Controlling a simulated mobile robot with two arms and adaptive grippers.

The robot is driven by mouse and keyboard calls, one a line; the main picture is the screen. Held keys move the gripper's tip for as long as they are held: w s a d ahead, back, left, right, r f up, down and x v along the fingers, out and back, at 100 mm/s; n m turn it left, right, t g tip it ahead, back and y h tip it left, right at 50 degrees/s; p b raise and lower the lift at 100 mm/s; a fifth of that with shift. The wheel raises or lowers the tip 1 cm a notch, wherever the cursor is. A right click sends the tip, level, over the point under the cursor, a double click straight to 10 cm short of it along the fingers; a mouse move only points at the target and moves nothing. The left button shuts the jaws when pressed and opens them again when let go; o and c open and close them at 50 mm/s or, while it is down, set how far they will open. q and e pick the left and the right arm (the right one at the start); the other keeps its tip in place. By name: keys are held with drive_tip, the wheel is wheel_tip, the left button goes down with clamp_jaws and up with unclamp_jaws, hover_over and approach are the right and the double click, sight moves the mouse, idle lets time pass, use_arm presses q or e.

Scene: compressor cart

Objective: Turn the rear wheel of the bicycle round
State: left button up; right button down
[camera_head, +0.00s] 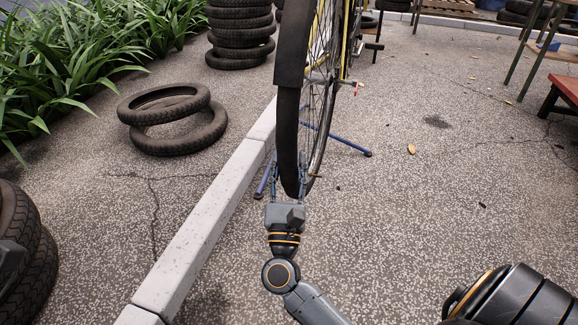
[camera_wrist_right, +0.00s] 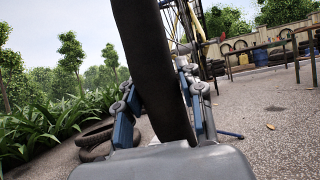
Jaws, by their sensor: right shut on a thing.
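The rear wheel (camera_head: 288,140) of the bicycle stands upright in the middle of the head view, its black tyre edge-on to me. A dark fender covers its upper part, and the yellow frame (camera_head: 343,40) shows behind it. My right gripper (camera_head: 285,190) is at the bottom of the wheel, with its fingers on either side of the tyre. In the right wrist view the tyre (camera_wrist_right: 160,70) runs down between the two blue fingers, and the gripper (camera_wrist_right: 165,120) is shut on it.
A blue stand (camera_head: 345,145) has its feet on the speckled ground around the wheel. A pale kerb (camera_head: 215,205) runs along the left. Loose tyres (camera_head: 175,135) lie beyond it, with a tyre stack (camera_head: 240,40) behind. A red bench (camera_head: 562,92) stands at right. The ground right of the wheel is mostly clear.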

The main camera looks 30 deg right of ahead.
drive_tip(key=c, duration=0.8)
unclamp_jaws()
drive_tip(key=shift+s, duration=0.1)
drive_tip(key=v, duration=1.2)
